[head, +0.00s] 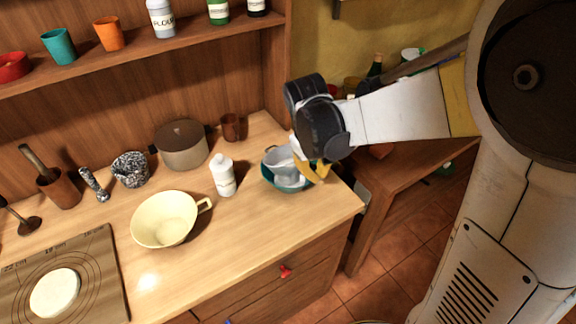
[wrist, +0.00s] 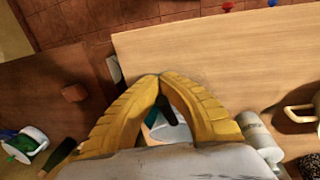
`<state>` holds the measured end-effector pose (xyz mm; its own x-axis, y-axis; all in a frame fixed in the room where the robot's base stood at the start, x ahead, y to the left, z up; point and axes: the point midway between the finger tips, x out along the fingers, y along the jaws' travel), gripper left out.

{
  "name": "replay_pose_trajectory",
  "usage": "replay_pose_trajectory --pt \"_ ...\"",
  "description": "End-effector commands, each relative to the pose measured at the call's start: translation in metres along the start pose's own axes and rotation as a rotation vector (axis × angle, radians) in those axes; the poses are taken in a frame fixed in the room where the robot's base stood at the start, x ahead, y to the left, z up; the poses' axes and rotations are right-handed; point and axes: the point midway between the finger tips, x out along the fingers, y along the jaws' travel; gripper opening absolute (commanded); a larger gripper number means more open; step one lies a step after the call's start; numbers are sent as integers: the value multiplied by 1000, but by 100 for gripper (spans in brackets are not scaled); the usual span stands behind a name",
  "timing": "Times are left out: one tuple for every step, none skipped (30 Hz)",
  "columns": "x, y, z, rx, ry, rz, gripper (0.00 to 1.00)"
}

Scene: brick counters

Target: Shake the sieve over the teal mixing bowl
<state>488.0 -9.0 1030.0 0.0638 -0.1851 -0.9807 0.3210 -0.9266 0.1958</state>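The teal mixing bowl (head: 273,181) stands near the right end of the counter. A grey, cup-shaped piece that looks like the sieve (head: 281,160) is over it and hides much of its inside; I see no mesh. My gripper (head: 314,174) is at the bowl's right side, pointing down. In the wrist view the yellow fingertips of my gripper (wrist: 160,78) meet, with a narrow gap behind them showing teal, white and a dark piece. The gripper seems shut on the sieve's handle, though the grip itself is hidden.
A white bottle (head: 223,176) stands close left of the bowl. A cream handled bowl (head: 165,219) is farther left. A lidded pot (head: 181,145) and brown cup (head: 230,127) stand behind. The counter's front right corner (head: 335,205) is clear.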

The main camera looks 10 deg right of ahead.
Motion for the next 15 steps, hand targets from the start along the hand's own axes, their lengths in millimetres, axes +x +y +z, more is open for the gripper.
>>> replay_pose_trajectory --pt "1 5 0 2 0 0 0" --pt "1 6 0 0 0 0 0" --pt "1 4 0 -2 0 0 0" --pt "0 0 0 -3 1 0 0" --pt "-1 -4 0 -3 1 0 0" --pt "-2 -9 -1 -5 1 0 0" --pt "-3 -14 -1 -5 1 0 0" --pt "-4 -18 -1 -4 1 0 0" --pt "-4 -21 -1 -4 1 0 0" --pt "-4 -22 0 -3 1 0 0" --pt "-4 -20 0 -1 1 0 0" --pt "-3 -16 0 1 0 0 0" --pt "-2 -12 0 3 0 0 0" --pt "-1 -8 0 3 0 0 0" --pt "0 -2 0 3 0 0 0"
